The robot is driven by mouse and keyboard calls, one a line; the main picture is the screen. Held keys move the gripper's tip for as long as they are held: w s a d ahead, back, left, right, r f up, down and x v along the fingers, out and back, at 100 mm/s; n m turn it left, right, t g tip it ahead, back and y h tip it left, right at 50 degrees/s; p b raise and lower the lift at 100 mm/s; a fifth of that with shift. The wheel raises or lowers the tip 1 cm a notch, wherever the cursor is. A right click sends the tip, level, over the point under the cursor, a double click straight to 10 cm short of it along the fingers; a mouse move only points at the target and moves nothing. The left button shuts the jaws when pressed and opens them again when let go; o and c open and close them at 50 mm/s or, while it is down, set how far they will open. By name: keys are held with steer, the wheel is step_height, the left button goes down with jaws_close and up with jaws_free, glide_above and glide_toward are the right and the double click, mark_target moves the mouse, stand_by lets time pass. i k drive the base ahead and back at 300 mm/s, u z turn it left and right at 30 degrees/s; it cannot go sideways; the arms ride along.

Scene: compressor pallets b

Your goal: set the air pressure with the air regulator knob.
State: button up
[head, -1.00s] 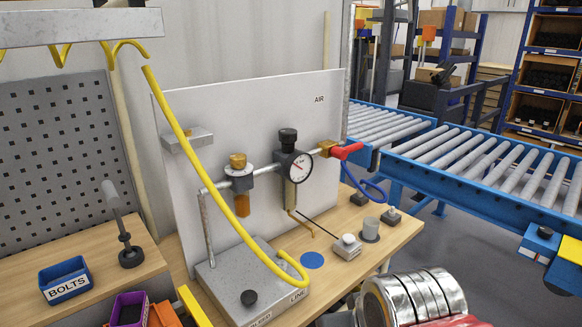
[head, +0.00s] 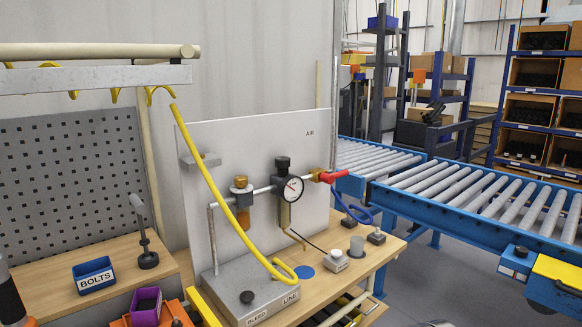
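The air regulator's black knob (head: 283,163) stands upright on top of the regulator, on the pipe before the white panel (head: 233,137) marked AIR. A round white gauge (head: 293,189) sits just below it. Left of it is a brass-topped unit (head: 241,185) with an amber bowl (head: 243,217). To the right, a red lever (head: 333,175) lies about level along the pipe, with a blue hose (head: 352,209) below. The gauge reading is too small to tell. Nothing touches the knob. My gripper is not in view.
A grey box (head: 235,287) marked BLEED and LINE stands on the bench below. A blue BOLTS bin (head: 94,275) is left; a roller conveyor (head: 470,192) is right. Space before the knob looks clear.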

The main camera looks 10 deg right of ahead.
mark_target(281, 162)
steer(key=k, duration=0.7)
steer(key=z, duration=0.45)
steer(key=i, duration=1.7)
steer(key=u, duration=0.45)
steer(key=i, duration=0.45)
steer(key=u, duration=0.4)
